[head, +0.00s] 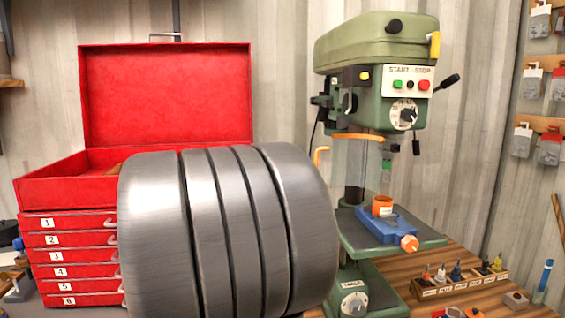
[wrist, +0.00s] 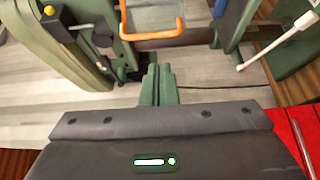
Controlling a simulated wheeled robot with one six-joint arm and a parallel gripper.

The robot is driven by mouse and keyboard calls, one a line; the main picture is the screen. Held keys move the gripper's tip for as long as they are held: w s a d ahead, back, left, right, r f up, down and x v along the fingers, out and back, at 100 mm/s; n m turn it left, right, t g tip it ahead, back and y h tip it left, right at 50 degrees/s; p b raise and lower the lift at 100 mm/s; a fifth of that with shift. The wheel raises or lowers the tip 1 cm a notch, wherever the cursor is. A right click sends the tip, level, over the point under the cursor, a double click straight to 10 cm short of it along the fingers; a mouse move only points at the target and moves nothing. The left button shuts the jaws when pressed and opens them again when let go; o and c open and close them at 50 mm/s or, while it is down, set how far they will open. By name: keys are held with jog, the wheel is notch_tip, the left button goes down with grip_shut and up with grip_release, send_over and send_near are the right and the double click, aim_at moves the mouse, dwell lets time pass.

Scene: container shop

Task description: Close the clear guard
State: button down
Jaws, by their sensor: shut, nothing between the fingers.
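The green drill press (head: 375,75) stands at the right in the head view. Its clear guard (head: 358,137) hangs below the drill head, a see-through pane with an orange-brown upper rim. An orange handle (head: 317,157) sticks out at its left side. In the wrist view the orange handle (wrist: 152,34) shows at the top centre. My gripper (wrist: 157,68) points up the wrist picture, its green fingers together and empty. The fingertips are below the handle in that picture, with a gap visible between them. In the head view my gripper is hidden.
My grey arm link fills the front of the head view. An open red toolbox (head: 165,100) stands at the left. A blue vise (head: 385,222) sits on the press table. A wooden bit rack (head: 458,286) is on the bench at right.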

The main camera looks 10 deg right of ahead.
jog(key=p+x, duration=0.2)
jog(key=x, duration=0.7)
jog(key=shift+w+d+r+p, duration=0.25)
jog(key=shift+w+r+p, duration=0.05)
jog(key=shift+w+r, duration=0.1)
jog(key=shift+s+f+b, duration=0.1)
jog(key=shift+s+b, duration=0.05)
jog(key=shift+b, duration=0.15)
